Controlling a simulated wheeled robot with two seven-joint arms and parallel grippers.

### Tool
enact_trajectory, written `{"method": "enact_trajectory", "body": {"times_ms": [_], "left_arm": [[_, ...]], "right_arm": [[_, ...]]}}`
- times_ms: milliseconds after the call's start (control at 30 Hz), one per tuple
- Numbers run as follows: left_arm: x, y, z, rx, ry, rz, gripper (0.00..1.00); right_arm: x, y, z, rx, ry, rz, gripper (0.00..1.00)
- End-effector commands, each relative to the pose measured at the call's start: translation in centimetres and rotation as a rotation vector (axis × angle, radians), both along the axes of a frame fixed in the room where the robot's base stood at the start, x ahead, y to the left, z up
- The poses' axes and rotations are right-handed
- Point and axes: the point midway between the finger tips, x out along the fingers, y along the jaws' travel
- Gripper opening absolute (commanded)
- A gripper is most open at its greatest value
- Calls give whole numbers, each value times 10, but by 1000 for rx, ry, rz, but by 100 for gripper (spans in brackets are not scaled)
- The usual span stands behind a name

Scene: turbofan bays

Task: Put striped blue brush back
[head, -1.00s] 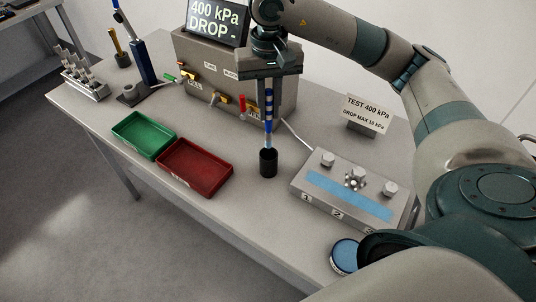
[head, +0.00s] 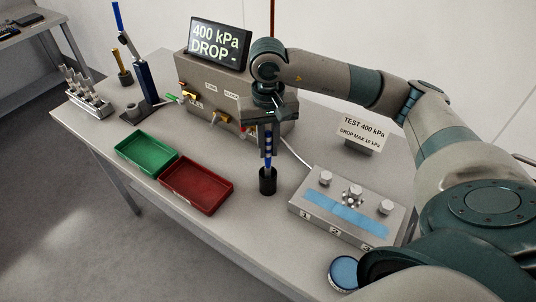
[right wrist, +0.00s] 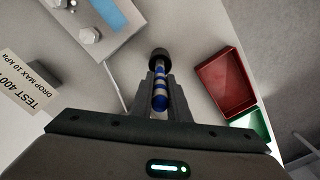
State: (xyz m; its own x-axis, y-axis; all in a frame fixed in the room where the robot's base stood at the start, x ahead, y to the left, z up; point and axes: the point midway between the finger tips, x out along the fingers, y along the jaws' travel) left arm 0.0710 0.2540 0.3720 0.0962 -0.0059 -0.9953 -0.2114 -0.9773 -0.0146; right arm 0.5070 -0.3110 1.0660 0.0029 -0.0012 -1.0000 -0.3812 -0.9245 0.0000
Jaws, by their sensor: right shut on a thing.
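The striped blue brush (head: 268,143), blue with pale bands, is upright in my right gripper (head: 266,152). The gripper is shut on it and points down. The brush's lower end reaches the mouth of a small black cup (head: 267,184) on the bench and appears to be inside it; the tip is hidden. In the right wrist view the brush (right wrist: 160,96) lies between the two fingers, in line with the black cup (right wrist: 159,58). My left gripper is not in view.
A red tray (head: 196,181) and a green tray (head: 147,150) lie left of the cup. A grey fixture with knobs and a blue strip (head: 346,212) is to the right. A grey test box (head: 215,90) stands behind. A round blue-topped tin (head: 343,272) is near the front edge.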

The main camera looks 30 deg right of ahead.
Motion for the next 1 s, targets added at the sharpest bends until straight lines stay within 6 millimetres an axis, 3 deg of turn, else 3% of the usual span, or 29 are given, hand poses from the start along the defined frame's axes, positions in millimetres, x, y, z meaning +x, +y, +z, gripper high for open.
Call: {"method": "enact_trajectory", "body": {"times_ms": [267, 667, 1000], "left_arm": [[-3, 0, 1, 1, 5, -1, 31], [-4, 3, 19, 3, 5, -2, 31], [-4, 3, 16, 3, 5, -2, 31]], "right_arm": [[0, 0, -2, 0, 1, 0, 0], [-1, 0, -40, 1, 2, 0, 0], [0, 0, -43, 0, 0, 0, 0]]}}
